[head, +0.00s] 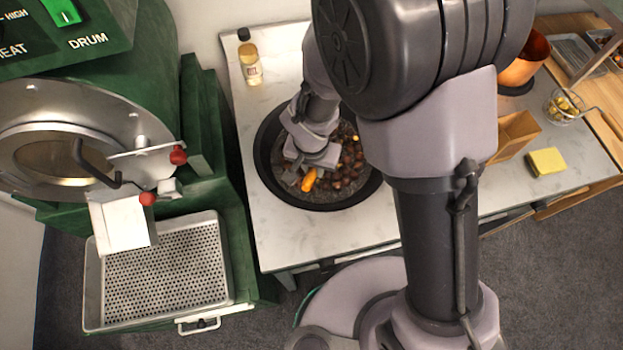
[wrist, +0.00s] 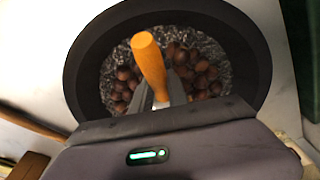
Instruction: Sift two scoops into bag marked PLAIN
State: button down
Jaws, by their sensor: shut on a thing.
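My gripper (head: 306,172) is shut on the orange handle (head: 310,180) of a tool, low over the wide black pan (head: 330,204). In the wrist view, the handle (wrist: 149,62) stands up between the fingers (wrist: 161,98). The tool's working end is hidden from view. Dark brown chestnuts (head: 350,165) lie in the pan among grey grit. They also show on both sides of the handle in the wrist view (wrist: 198,72). A brown open-topped paper bag or box (head: 514,134) stands on the table to the right; no marking on it can be read.
A bottle (head: 250,65) stands behind the pan. A copper pot (head: 525,65), wire basket (head: 566,107) and yellow sponge (head: 546,162) are at the right. A green drum machine (head: 190,120) with a perforated tray (head: 165,270) stands left. My arm covers the table's middle.

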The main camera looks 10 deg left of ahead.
aim_at(313, 169)
jog(key=shift+w+f+t+b, duration=0.8)
jog(key=shift+w+t+b, duration=0.25)
jog(key=shift+b, duration=4.05)
jog(key=shift+r+b, duration=0.1)
jog(key=shift+b, duration=0.55)
jog(key=shift+s+r+t+b, duration=0.1)
jog(key=shift+r+t+b, duration=0.2)
jog(key=shift+t+b, duration=0.3)
jog(key=shift+s+r+t+h+p, duration=0.15)
jog(key=shift+s+r+t, duration=0.2)
jog(key=shift+r, duration=0.45)
jog(key=shift+s+r+t+h+p, duration=0.15)
jog(key=shift+r+t, duration=0.25)
jog(key=shift+r, duration=0.45)
jog(key=shift+s+r+t+p, duration=0.2)
jog(key=shift+s+r+t, duration=0.2)
jog(key=shift+r, duration=0.4)
jog(key=shift+s+t, duration=0.4)
jog(key=shift+s, duration=0.05)
jog(key=shift+a, duration=0.1)
